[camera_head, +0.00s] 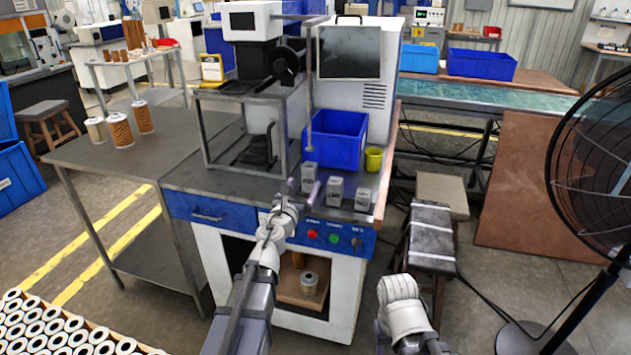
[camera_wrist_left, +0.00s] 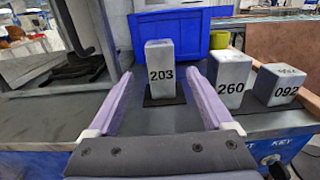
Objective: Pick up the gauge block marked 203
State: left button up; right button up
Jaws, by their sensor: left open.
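The gauge block marked 203 (camera_wrist_left: 161,59) is a grey upright block standing on a dark square patch of the bench top. It also shows in the head view (camera_head: 308,171). My left gripper (camera_head: 302,188) is open and empty, its two purple fingers pointing toward this block. In the left wrist view the block appears between the fingers, with gaps on both sides. The block marked 260 (camera_wrist_left: 232,75) stands to its right, close beyond the right finger. The block marked 092 (camera_wrist_left: 279,83) stands farther right. My right gripper is not visible; only part of that arm shows.
A blue bin (camera_head: 336,139) stands behind the blocks, with a yellow cup (camera_head: 373,159) beside it. A metal-framed machine (camera_head: 253,115) stands left of the blocks. The bench's blue front panel (camera_head: 325,236) carries buttons. A black fan (camera_head: 600,160) stands at right.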

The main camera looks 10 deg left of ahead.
aim_at(308, 178)
pick_arm(q)
jog(key=shift+w+d+f, duration=0.1)
jog(key=shift+w, duration=1.65)
jog(key=shift+w+d+f, duration=0.1)
jog(key=shift+w, duration=1.6)
grip_shut()
